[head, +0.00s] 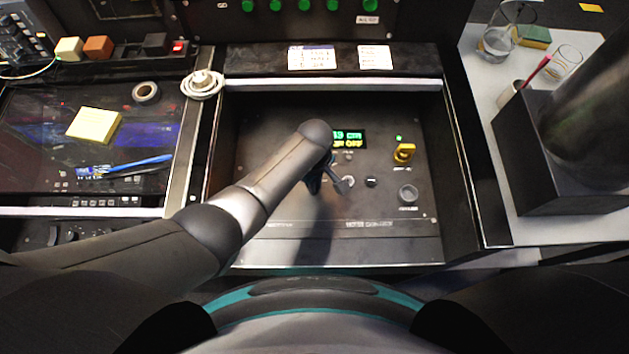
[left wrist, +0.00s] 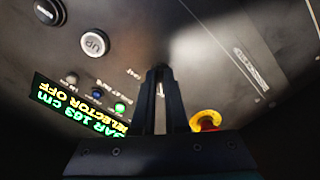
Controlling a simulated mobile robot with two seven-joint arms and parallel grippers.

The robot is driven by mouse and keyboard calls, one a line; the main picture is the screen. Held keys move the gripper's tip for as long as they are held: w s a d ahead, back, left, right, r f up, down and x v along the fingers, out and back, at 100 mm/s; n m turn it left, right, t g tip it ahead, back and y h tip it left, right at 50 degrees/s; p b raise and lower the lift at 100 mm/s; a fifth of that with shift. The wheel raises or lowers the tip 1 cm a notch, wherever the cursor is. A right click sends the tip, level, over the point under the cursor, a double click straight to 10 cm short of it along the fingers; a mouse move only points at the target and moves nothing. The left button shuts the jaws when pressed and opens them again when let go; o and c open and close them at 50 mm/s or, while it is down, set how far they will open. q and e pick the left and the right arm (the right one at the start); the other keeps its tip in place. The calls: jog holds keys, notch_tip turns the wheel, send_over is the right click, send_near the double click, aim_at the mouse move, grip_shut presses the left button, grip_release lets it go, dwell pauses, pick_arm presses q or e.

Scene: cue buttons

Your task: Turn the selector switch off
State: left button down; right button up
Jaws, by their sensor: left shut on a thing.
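My left gripper (head: 340,186) reaches down over the middle of the dark control panel (head: 270,225). In the left wrist view its two dark fingers (left wrist: 160,72) are close together, shut on a narrow piece that seems to be the handle of the selector switch (left wrist: 160,98). The fingers hide most of the switch, so its angle cannot be read. The panel display (head: 352,138) is partly covered by my arm; in the left wrist view the display (left wrist: 78,104) appears upside down and reads "SELECTOR OFF". My right gripper is not in view.
A yellow and red control (left wrist: 207,119) lies beside the fingers. Yellow notes (head: 93,125) and a blue pen (head: 140,165) lie left. Glassware (head: 497,40) stands right.

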pick_arm(q)
jog(key=c, duration=0.9)
grip_release()
jog(key=shift+c, duration=0.2)
notch_tip(320, 180, up, 15)
jog(key=p, duration=0.6)
jog(key=shift+r, duration=0.15)
jog(key=shift+s, duration=0.15)
